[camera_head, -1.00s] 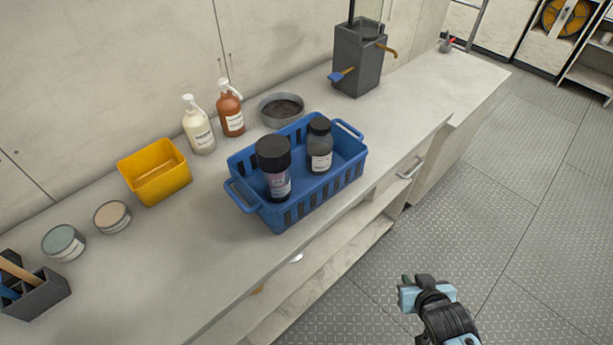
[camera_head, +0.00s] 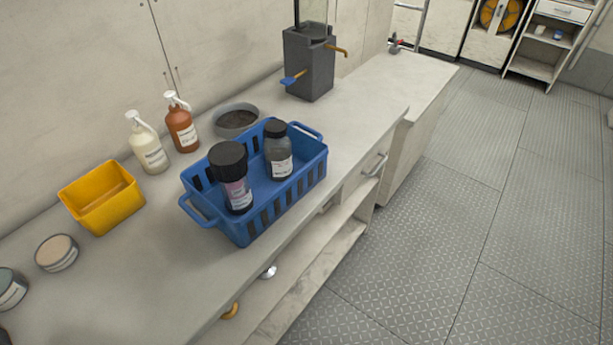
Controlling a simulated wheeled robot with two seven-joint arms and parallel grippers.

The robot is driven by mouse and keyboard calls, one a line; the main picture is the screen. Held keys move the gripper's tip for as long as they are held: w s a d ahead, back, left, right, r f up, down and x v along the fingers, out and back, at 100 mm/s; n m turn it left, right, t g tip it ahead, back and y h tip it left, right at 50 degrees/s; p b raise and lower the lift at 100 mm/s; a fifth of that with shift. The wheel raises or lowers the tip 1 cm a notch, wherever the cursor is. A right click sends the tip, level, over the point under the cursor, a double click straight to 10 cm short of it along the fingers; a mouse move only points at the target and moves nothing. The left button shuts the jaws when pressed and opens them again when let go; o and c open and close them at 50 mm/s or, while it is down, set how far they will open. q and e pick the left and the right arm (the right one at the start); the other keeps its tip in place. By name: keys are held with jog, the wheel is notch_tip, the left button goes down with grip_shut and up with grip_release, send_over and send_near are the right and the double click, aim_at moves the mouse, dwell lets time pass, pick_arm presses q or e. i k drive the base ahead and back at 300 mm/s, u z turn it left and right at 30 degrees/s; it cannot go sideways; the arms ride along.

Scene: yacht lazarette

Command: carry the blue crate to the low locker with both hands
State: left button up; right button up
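The blue crate (camera_head: 262,212) stands on the light grey counter near its front edge. It has slotted sides and a loop handle at each end, one at the left and one at the far right. Two bottles with black caps stand upright inside it: a wider one (camera_head: 235,180) at the left and a grey one (camera_head: 279,152) at the right. Neither of my grippers is in view, and nothing touches the crate's handles. I cannot tell which of the lockers in view is the low locker.
A yellow bin (camera_head: 103,199), a white pump bottle (camera_head: 148,145), a brown pump bottle (camera_head: 182,125) and a grey bowl (camera_head: 236,121) stand behind the crate. A dark grey box-shaped unit (camera_head: 310,65) stands farther along the counter (camera_head: 150,270). The floor (camera_head: 450,220) at the right is clear.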

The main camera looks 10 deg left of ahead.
aim_at(404, 83)
jog(key=z, duration=1.05)
jog(key=i, duration=1.2)
jog(key=u, duration=1.85)
